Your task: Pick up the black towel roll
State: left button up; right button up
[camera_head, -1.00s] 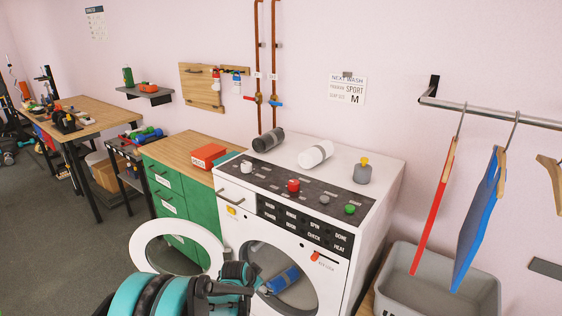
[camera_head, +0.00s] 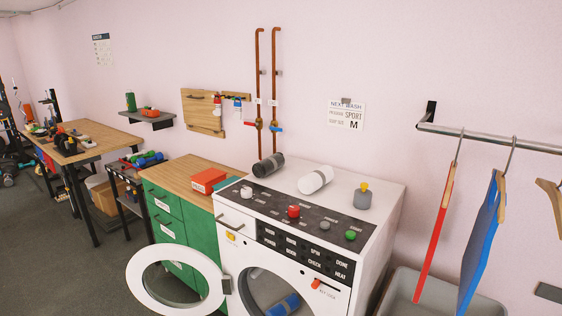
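The black towel roll (camera_head: 268,165) lies on its side at the back left of the white washing machine's top (camera_head: 378,192). It is dark with a grey band around its middle. A white towel roll (camera_head: 315,180) lies to its right, a short gap apart. A blue towel roll (camera_head: 284,305) lies inside the open drum, cut off by the bottom of the picture. Neither of my grippers shows in the head view.
The washer's round door (camera_head: 142,281) stands open to the left. A control panel with knobs (camera_head: 293,211) lies before the rolls, and a grey bottle (camera_head: 362,197) stands to their right. A red box (camera_head: 208,181) sits on the green cabinet (camera_head: 200,228). Copper pipes (camera_head: 275,90) run up the wall behind.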

aim_at(269, 165)
jog(key=z, duration=0.4)
jog(key=j+z, duration=0.3)
jog(key=z, duration=0.15)
jog(key=j+z, duration=0.75)
jog(key=z, duration=0.2)
